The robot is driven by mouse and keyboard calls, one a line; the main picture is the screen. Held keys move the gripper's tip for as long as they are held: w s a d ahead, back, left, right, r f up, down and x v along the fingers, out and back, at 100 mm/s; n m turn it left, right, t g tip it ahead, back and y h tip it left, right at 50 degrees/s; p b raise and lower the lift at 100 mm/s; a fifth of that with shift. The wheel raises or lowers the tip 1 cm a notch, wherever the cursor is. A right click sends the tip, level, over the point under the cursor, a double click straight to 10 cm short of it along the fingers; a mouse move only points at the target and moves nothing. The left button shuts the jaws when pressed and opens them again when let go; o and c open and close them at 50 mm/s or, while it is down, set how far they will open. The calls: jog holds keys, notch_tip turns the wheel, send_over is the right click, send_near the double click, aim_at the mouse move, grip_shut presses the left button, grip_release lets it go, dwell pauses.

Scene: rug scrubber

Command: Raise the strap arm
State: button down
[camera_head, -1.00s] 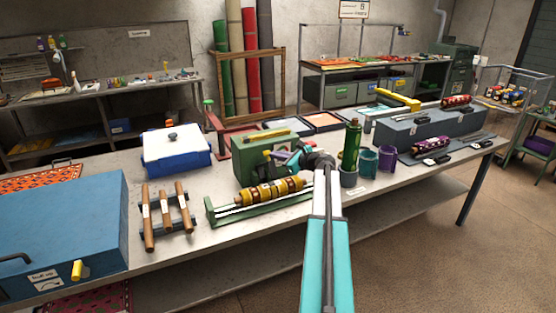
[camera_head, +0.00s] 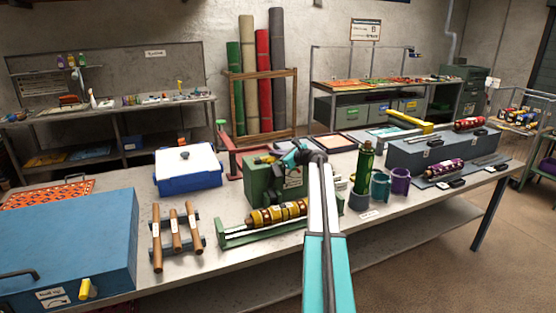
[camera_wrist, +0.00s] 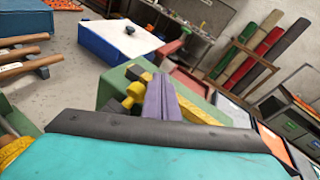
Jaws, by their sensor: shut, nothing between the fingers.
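I cannot tell for sure whether this bar is the strap arm. My gripper (camera_head: 272,160) is over the unit's top, and its purple-grey fingers (camera_wrist: 161,80) are shut and empty. They hide part of the bar in the wrist view. Whether they touch it is unclear.
The roller (camera_head: 278,214) lies in a green cradle in front of the unit. A red frame with a green knob (camera_head: 221,122) stands behind. A green bottle (camera_head: 364,165) and cups (camera_head: 380,187) are to the right, and a white-lidded blue box (camera_head: 188,180) to the left.

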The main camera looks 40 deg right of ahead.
jog(key=shift+d+x, duration=0.2)
jog(key=shift+x, duration=0.8)
dwell(0.8)
jog(key=shift+r, duration=0.2)
jog(key=shift+s+d+r+p, duration=0.1)
jog(key=shift+s+r+p, duration=0.25)
jog(key=shift+r, duration=0.15)
jog(key=s+d+r+p, duration=0.1)
jog(key=s+r+p, duration=0.2)
jog(key=s+r, duration=0.2)
jog(key=shift+d+r, duration=0.4)
jog(key=shift+r, duration=0.5)
